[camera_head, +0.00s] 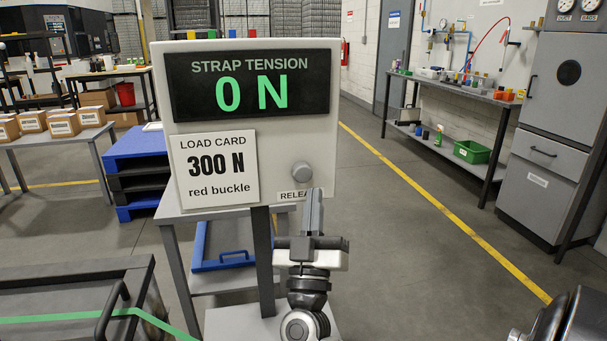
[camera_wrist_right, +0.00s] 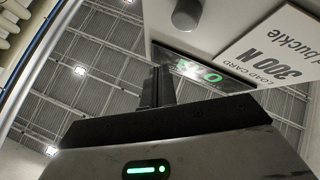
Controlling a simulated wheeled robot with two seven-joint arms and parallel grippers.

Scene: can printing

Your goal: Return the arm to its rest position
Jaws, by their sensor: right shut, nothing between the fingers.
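My right gripper (camera_head: 314,200) is shut and empty, pointing up in front of the lower right part of the strap tension panel (camera_head: 315,140). Its closed fingers (camera_wrist_right: 160,88) also show in the right wrist view. The tips are just below the round grey knob (camera_head: 301,171) and cover part of the RELEASE label (camera_head: 287,195). I cannot tell whether they touch the panel. The knob also shows in the wrist view (camera_wrist_right: 187,14). The display (camera_head: 255,85) reads 0 N in green. My left gripper is not in view.
A load card (camera_head: 217,168) on the panel reads 300 N, red buckle. A grey cart (camera_head: 75,280) with a green strap (camera_head: 60,317) stands at lower left. Blue pallets (camera_head: 135,145) are behind. The floor (camera_head: 430,240) to the right is open.

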